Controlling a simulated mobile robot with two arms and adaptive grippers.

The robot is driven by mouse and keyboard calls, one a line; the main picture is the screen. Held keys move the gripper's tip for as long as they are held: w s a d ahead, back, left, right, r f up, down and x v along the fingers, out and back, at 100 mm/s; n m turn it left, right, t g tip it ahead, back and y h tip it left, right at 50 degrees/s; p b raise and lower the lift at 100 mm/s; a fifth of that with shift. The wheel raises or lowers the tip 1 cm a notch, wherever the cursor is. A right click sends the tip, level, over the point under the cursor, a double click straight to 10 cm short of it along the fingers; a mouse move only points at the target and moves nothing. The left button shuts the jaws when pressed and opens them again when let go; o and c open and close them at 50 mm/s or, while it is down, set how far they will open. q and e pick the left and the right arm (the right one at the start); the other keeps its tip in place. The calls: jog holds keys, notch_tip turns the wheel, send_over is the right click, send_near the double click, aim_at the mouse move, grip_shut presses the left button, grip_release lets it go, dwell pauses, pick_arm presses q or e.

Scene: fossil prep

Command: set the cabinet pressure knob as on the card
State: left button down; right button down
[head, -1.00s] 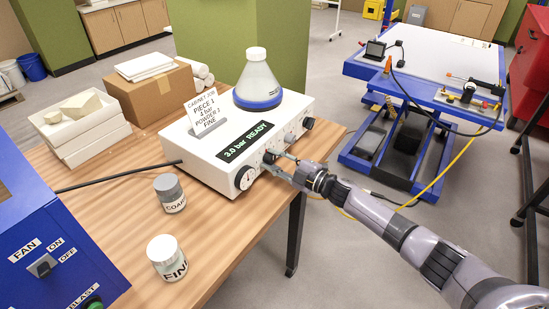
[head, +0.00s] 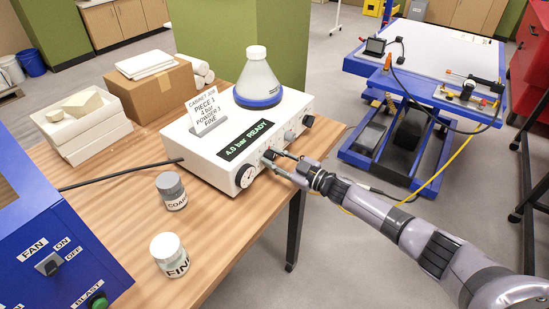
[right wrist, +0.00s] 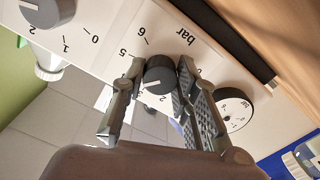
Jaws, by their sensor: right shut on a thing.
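The white control box (head: 212,165) stands on the wooden table. Its display (head: 246,141) reads "4.0 bar READY". The card (head: 207,110) on top reads "CABINET JOB, PIECE 1, 4 bar, POWDER 1, FINE". My right gripper (head: 274,160) is at the box's front face, shut on the dark pressure knob. In the right wrist view the knob (right wrist: 160,73) sits between the two fingers, beside a printed "bar" scale; its pale pointer mark is visible, some of the numbers are hidden. My left gripper is not in view.
A round gauge (head: 246,176) is on the box's front, left of the knob, and another knob (head: 290,136) is to its right. A flask (head: 257,78) stands on the box. Jars marked COARSE (head: 171,191) and FINE (head: 169,255) stand in front.

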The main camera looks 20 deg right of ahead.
jog(key=shift+f, duration=0.1)
dwell(0.3)
jog(key=c, duration=1.2)
grip_release()
jog(key=shift+c, duration=0.2)
jog(key=v, duration=1.2)
